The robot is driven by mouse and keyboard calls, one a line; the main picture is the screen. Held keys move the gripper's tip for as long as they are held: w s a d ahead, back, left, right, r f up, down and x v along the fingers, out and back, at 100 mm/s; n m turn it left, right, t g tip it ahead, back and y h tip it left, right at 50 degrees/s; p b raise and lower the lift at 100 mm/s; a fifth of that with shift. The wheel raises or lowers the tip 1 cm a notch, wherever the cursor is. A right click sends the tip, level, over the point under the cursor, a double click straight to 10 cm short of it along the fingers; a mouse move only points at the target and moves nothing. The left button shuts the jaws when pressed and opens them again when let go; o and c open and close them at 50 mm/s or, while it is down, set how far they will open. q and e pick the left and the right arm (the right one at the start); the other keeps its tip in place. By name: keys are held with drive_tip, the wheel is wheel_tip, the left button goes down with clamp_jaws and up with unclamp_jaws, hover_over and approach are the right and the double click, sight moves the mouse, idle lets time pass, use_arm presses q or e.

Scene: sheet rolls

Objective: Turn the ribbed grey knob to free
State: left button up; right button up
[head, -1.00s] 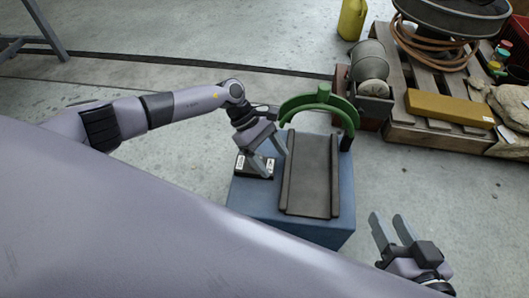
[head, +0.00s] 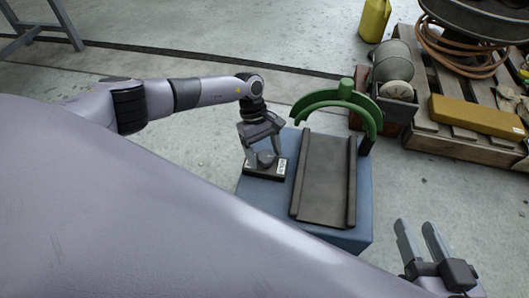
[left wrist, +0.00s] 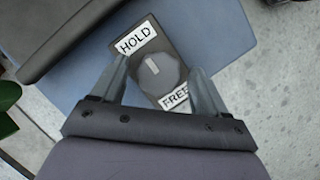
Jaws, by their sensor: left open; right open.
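The ribbed grey knob (left wrist: 153,72) sits on a dark plate (left wrist: 176,50) with a white HOLD label (left wrist: 136,37) at one end and a white FREE label (left wrist: 177,98) at the other. Its pale pointer mark lies near the middle of its top and points roughly toward HOLD. My left gripper (left wrist: 158,82) is open, with one finger on each side of the knob; I cannot tell whether they touch it. In the head view the knob (head: 265,158) shows between the fingers. My right gripper (head: 416,228) is open and empty at the lower right, away from the blue block.
The blue block (head: 362,205) carries the plate and a dark grey channel (head: 325,180). A green arched bracket (head: 340,97) stands at its back. A pallet (head: 440,145) with a yellow box (head: 476,117) is to the right. Open floor lies around the block.

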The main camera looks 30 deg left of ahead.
use_arm(q)
drive_tip(key=c, duration=1)
